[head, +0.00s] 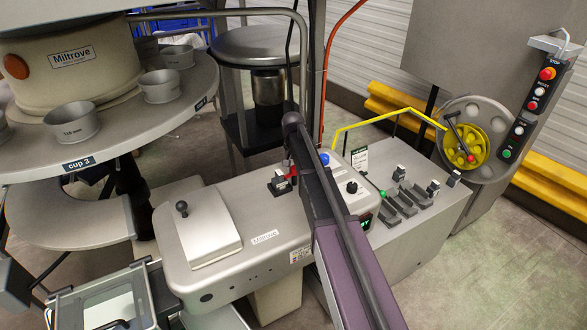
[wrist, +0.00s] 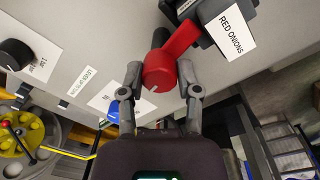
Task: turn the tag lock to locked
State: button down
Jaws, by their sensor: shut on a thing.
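The tag lock is a red round knob with a red arm (wrist: 160,72) on the light grey panel. In the wrist view its arm points up and right toward a black holder with a white "RED ONIONS" tag (wrist: 232,30). My gripper (wrist: 160,80) has one finger on each side of the round knob and is shut on it. In the head view a small red part of the lock (head: 291,172) shows beside the black holder (head: 279,184). My arm hides the gripper there. I cannot read the lock's locked or unlocked marking.
A black knob (head: 352,187) and a blue button (head: 324,158) are on the same panel, close by. A white hinged cover (head: 196,238) is to the left. A yellow handwheel (head: 466,148) and a button column (head: 532,105) stand at the right.

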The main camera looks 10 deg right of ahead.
jog(key=shift+s+m, duration=0.2)
jog(key=shift+m, duration=0.9)
jog(key=shift+c, duration=1.5)
grip_release()
jog(key=shift+w, duration=0.1)
jog(key=shift+r, duration=0.1)
